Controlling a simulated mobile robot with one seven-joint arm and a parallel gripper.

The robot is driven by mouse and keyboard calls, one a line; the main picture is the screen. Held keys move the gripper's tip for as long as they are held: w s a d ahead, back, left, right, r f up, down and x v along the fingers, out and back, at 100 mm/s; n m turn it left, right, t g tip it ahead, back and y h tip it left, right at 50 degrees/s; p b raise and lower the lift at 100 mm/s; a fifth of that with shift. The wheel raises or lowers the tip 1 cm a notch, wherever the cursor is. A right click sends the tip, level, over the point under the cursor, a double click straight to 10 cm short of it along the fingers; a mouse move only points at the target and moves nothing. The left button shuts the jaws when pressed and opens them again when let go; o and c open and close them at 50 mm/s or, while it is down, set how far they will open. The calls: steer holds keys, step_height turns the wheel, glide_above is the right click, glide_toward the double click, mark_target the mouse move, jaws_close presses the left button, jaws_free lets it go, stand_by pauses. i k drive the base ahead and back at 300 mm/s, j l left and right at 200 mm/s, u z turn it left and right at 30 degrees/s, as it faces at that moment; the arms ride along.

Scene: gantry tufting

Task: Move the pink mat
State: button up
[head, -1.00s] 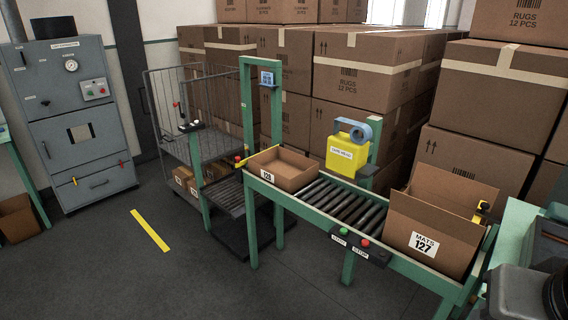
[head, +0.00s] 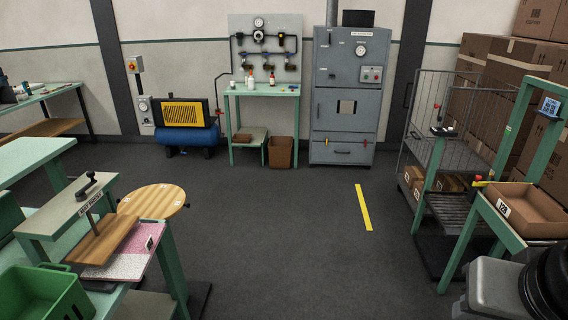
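A pink mat (head: 138,238) lies at the left on a green-framed bench. Its far part is plain pink and its near part is pale and speckled. A wooden board (head: 112,240) with an upright post covers its left side, so part of the mat is hidden. A small dark-and-white piece (head: 149,243) stands at the mat's right edge. My gripper is not in view; only a grey and black part of my own arm shows at the lower right.
A green crate (head: 85,290) is at the lower left. A round wooden top (head: 153,200) juts out beyond the mat. The floor (head: 280,230) in the middle is clear, with a yellow stripe (head: 363,207). A conveyor with an open box (head: 530,212) stands at the right.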

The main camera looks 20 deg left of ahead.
mark_target(130, 261)
steer(key=u, duration=2.2)
steer(key=i+l+z, duration=0.1)
steer(key=i+z, duration=0.2)
steer(key=i, duration=0.3)
steer(key=i+z, duration=0.3)
steer(key=i, duration=0.3)
steer(key=i+j+z, duration=0.3)
steer(key=i, duration=0.3)
